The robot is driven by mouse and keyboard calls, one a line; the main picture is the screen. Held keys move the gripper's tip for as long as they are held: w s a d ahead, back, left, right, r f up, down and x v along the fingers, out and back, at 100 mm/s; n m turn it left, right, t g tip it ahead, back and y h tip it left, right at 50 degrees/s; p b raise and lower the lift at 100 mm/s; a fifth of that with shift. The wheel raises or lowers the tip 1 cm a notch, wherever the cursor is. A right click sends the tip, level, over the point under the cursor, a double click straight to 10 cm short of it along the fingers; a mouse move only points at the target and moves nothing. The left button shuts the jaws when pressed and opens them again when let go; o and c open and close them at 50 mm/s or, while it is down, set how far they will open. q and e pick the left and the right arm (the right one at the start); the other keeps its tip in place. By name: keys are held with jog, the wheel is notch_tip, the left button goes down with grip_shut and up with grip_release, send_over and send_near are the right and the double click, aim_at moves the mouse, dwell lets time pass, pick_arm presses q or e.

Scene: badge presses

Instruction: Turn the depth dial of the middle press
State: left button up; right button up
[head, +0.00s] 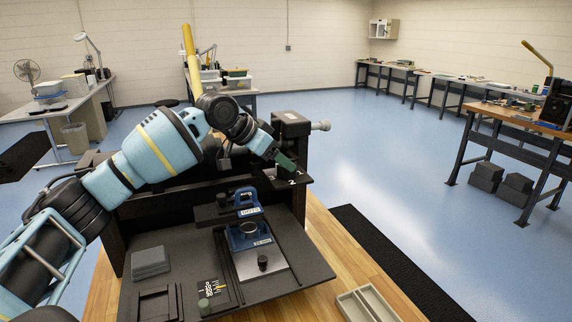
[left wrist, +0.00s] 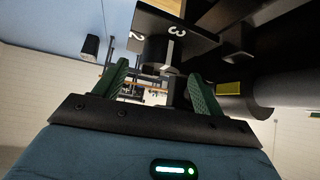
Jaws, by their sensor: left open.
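A press with a blue handle (head: 246,203) and a dark frame stands on the bench in the head view; I cannot tell whether other presses stand beside it. A black plate with white numbers (head: 297,179) is at its upper right, and it shows at the top of the left wrist view (left wrist: 190,22). A dark round knob (left wrist: 157,50) stands by the plate, apparently the dial. My left gripper (head: 290,165) is at this plate. Its green fingers (left wrist: 160,78) are open, on either side of the knob; contact cannot be told. The right gripper is not seen.
A grey divided tray (head: 368,306) lies at the lower right. A dark housing (head: 290,124) with a grey cylinder rises behind my gripper.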

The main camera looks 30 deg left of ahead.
pick_arm(q)
jog(key=shift+x, duration=1.95)
jog(key=shift+c, duration=0.3)
jog(key=c, duration=0.9)
